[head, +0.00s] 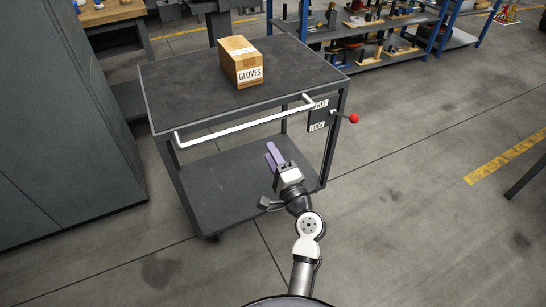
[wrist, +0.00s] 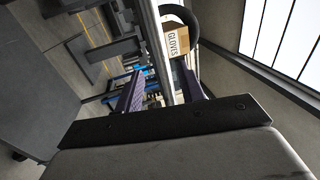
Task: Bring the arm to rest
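My gripper (head: 273,156) is at the end of my raised arm, in front of the grey cart (head: 190,85) and below its white push handle (head: 240,124) in the head view. In the wrist view my gripper (wrist: 161,94) has its two purple fingers spread apart, with no object clasped. The handle bar (wrist: 158,50) shows lengthwise in the gap between the fingers in that view. It appears to lie beyond them; I cannot tell the exact distance. My arm is stretched forward.
A box marked GLOVES (head: 240,62) stands on the cart's top. A red-knobbed lever (head: 353,118) sits by a FREE/LOCK plate (head: 318,115) at the cart's right corner. A dark cabinet (head: 65,120) stands left, shelves (head: 365,62) behind. Floor at right is mostly clear.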

